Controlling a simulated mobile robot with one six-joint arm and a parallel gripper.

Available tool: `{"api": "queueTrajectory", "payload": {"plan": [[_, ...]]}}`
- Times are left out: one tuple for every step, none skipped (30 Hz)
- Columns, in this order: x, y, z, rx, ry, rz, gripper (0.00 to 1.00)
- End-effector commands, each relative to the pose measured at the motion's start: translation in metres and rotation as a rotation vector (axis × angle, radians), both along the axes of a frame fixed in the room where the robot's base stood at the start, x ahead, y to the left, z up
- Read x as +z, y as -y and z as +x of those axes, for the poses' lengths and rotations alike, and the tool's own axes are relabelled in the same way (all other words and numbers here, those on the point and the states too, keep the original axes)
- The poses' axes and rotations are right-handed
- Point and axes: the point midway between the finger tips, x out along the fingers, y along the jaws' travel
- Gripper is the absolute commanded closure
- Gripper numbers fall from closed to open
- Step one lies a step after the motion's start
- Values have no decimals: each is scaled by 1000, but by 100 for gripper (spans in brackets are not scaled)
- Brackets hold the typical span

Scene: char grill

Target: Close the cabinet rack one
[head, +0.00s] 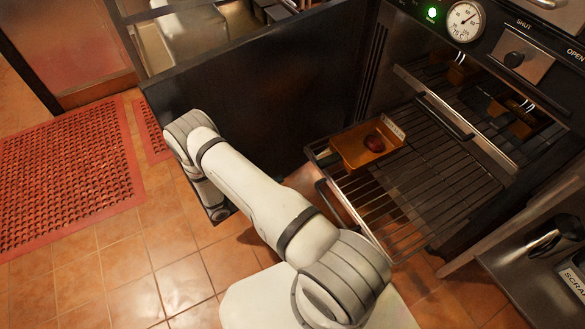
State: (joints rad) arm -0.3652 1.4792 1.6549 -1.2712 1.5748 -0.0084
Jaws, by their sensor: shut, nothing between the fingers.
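A wire rack (420,205) is pulled out of the dark cabinet on the right, its front edge and curved handle (325,196) towards the lower left. An orange tray (350,157) lies on its far left part, with a small dark red round item (374,142) in it. A second rack (457,140) with its own handle sits higher and further in. My gripper (218,212) is the small dark end at the far end of my white arm, left of the pulled-out rack and apart from it. It points down, is partly hidden, and looks shut and empty.
A dark panel (265,90) stands behind my arm, left of the cabinet. A control panel with a gauge (465,20) and a knob is above the racks. A metal counter (535,270) is at lower right. Tiled floor and a red mat (75,170) lie left.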

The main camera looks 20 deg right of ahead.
Motion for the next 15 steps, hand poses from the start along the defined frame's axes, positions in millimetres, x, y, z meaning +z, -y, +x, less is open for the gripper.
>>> {"api": "queueTrajectory", "payload": {"plan": [[-1,6,0,-2,0,0,100],[-1,10,1,-1,0,0,100],[-1,16,1,-2,1,1,100],[-1,21,1,-2,1,1,100],[-1,27,2,-1,1,1,100],[-1,35,2,-1,1,1,100],[-1,42,3,0,1,2,100],[-2,48,3,-1,0,2,100],[-2,57,4,1,0,2,100],[-2,63,4,1,0,2,100],[-2,69,5,2,1,2,100],[-2,77,5,3,2,2,100],[-2,83,6,2,2,2,100],[-2,89,6,3,1,2,100],[-2,96,7,3,1,2,100]]}}
